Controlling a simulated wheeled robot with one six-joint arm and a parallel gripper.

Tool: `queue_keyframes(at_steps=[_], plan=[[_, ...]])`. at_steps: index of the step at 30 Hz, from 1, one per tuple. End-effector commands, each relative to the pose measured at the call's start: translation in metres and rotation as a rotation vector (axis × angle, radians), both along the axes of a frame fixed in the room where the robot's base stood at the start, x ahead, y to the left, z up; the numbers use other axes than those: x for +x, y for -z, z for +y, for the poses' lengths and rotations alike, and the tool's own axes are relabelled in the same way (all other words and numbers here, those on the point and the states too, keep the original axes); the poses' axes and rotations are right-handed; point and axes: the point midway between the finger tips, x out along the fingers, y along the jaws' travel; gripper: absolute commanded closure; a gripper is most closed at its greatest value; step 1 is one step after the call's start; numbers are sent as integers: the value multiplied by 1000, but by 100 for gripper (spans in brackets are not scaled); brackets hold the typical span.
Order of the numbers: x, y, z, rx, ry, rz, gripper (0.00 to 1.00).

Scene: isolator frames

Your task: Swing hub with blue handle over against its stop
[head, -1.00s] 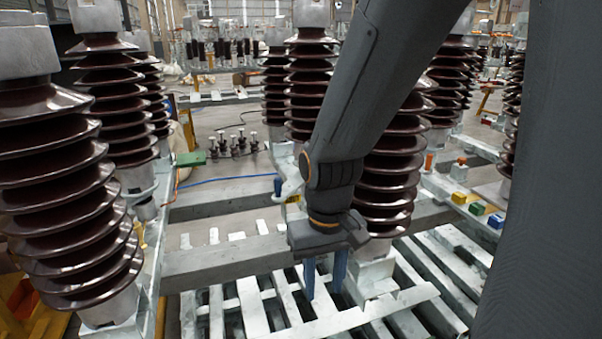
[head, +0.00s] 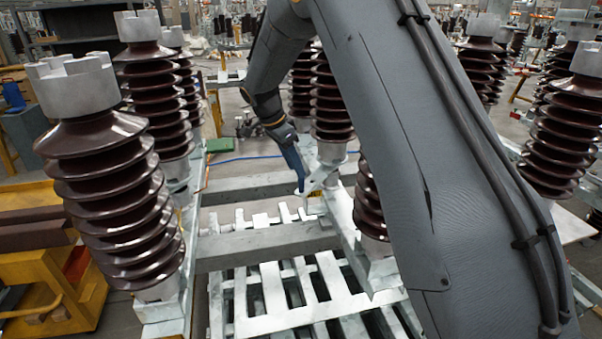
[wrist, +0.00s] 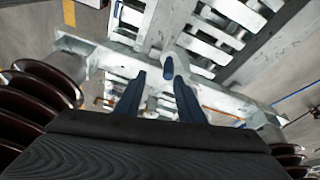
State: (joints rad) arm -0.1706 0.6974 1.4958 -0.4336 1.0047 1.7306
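The hub (head: 322,176) is a pale metal piece with a lever, at the foot of a brown insulator in the middle of the head view. In the wrist view its blue handle (wrist: 168,68) shows nearly end-on, just beyond my fingertips and nearer the right one. My gripper (head: 299,176) reaches down beside the hub in the head view, its blue fingers overlapping the handle's place there. In the wrist view my gripper (wrist: 160,77) is open, fingers apart with nothing gripped. I cannot tell whether a finger touches the handle. The stop is not clearly identifiable.
A brown ribbed insulator (head: 110,190) stands at left, and others stand behind and beside my arm. Grey cross beams (head: 265,240) and a slatted pale frame (head: 255,325) lie below. My arm covers much of the right side.

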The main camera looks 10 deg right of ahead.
Motion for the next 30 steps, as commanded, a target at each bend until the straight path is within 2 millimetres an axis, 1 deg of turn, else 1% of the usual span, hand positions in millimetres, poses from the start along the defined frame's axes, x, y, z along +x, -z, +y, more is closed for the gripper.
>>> queue_keyframes(at_steps=[1,3,7,11,15,21,24,30], plan=[[7,-3,2,-10,30,-15,65],[13,-3,3,-17,64,-32,65],[17,0,2,-25,90,-45,65],[18,14,-4,-26,92,-45,65],[18,35,-13,-25,92,-43,65],[21,58,-22,-24,91,-46,65],[21,65,-25,-24,91,-46,65],[22,68,-26,-23,91,-47,65]])
